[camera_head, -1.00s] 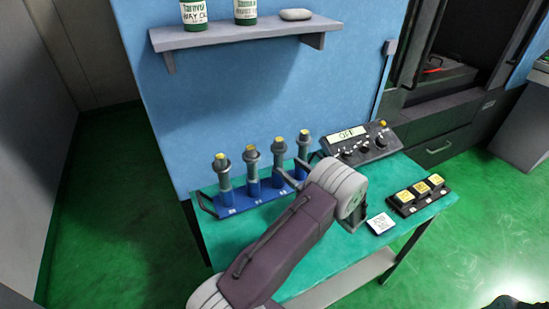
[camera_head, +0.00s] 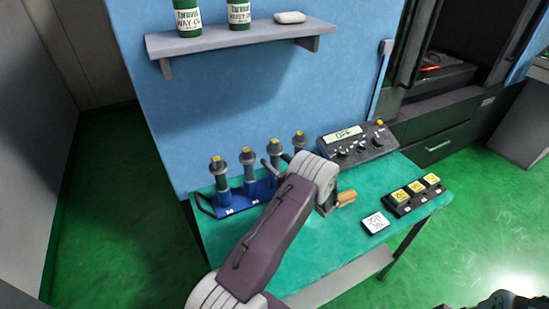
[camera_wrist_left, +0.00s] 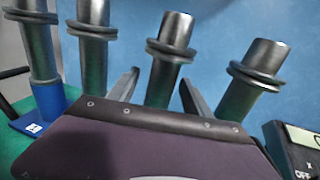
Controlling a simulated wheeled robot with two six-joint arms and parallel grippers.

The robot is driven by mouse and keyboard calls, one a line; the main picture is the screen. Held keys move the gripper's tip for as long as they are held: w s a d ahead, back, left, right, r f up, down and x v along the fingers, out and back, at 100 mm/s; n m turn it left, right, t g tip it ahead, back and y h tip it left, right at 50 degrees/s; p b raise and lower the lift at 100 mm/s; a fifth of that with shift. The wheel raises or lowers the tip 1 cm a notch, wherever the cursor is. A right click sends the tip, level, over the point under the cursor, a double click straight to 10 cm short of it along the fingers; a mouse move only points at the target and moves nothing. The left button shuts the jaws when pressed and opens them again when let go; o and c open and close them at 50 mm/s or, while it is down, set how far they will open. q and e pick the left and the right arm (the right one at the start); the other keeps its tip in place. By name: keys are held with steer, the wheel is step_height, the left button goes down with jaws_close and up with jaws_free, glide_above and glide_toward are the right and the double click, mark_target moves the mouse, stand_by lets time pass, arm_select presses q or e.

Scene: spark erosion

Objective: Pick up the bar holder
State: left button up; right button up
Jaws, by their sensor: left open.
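A blue rack (camera_head: 222,208) on the teal table holds several upright grey holders with dark collars and yellow tops. I cannot tell which one is the bar holder by a label. The third from the left (camera_head: 272,149) stands just beyond my left gripper (camera_head: 277,164); the left one (camera_head: 217,164) and second one (camera_head: 248,160) stand clear. In the left wrist view, the open left gripper (camera_wrist_left: 158,93) has its fingers on either side of the third holder (camera_wrist_left: 167,62), in line with it; contact is not visible.
A control box (camera_head: 355,143) reading OFF sits right of the rack. A tan cylinder (camera_head: 347,197) lies near my wrist. A white card (camera_head: 375,223) and a black block with yellow buttons (camera_head: 412,192) lie to the right. A shelf (camera_head: 240,39) hangs above.

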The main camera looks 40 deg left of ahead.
arm_select(q)
steer(key=shift+a+f, duration=0.1)
steer(key=shift+a, duration=0.05)
steer(key=shift+w, duration=0.1)
steer(key=shift+c, duration=1.2)
jaws_close()
